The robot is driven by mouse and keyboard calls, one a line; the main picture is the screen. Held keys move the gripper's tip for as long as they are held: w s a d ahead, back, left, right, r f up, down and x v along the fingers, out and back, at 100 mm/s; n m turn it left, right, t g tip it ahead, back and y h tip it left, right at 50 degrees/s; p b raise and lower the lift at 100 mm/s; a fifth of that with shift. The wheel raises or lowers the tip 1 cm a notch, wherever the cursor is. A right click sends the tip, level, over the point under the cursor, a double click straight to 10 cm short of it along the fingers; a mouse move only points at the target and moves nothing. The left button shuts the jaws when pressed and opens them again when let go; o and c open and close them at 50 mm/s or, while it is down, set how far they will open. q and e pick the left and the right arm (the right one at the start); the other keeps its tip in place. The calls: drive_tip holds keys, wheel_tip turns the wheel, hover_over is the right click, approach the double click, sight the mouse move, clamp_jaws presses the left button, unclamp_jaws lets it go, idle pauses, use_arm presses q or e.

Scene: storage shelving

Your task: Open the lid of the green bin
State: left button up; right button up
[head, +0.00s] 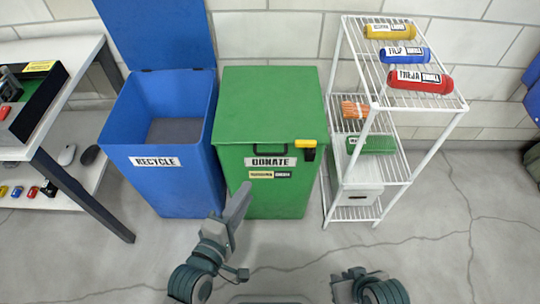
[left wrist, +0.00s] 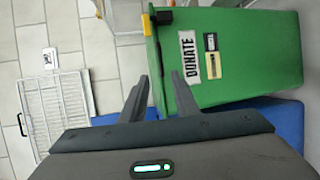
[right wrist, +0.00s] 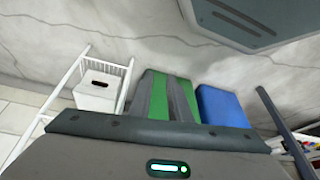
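The green bin (head: 272,100) stands upright, its flat lid shut and its front labelled DONATE. A thin dark handle shows at the lid's front edge (head: 270,149). A yellow and black object (head: 306,145) sits at the lid's front right corner. My left gripper (head: 245,190) is in front of the bin's lower left front, apparently apart from it. In the left wrist view its fingers (left wrist: 158,82) are open and empty, with the bin (left wrist: 240,60) beyond. My right gripper (right wrist: 170,85) is open and empty in the right wrist view, pointing towards the bin from a distance.
A blue recycle bin (head: 165,185) with its lid raised stands against the green bin's left side. A white wire shelf (head: 400,155) with bottles stands close on the right. A table (head: 75,60) is at far left. The floor (head: 440,230) at front right is clear.

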sight(270, 155)
use_arm(q)
drive_tip(key=shift+w, duration=0.1)
